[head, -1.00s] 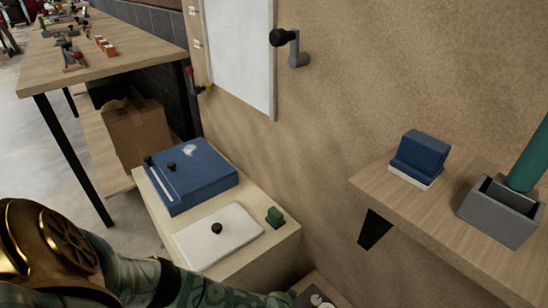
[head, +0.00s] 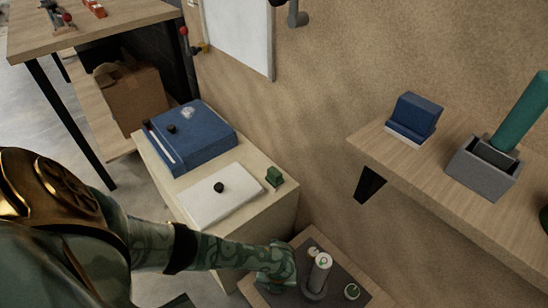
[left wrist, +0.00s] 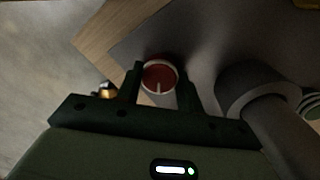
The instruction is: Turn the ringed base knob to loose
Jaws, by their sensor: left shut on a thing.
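A low wooden base with a dark grey plate (head: 338,277) is at the bottom of the head view. In the left wrist view a round red knob (left wrist: 159,76) with a pale ring and white pointer line sits between the fingers of my left gripper (left wrist: 160,88). The gripper is shut on it. In the head view my left gripper (head: 284,268) is over the plate's left side and hides this knob. A grey post (head: 317,279) with a white, green-marked top stands beside it. A green knob (head: 352,292) with a pale ring is right of the post. My right gripper is out of view.
A cream cabinet (head: 262,222) stands behind my left arm, with a white panel (head: 205,207), a blue box (head: 205,140) and a green block (head: 274,176) on top. A wall shelf (head: 430,190) at right holds a blue block and a grey holder (head: 480,176).

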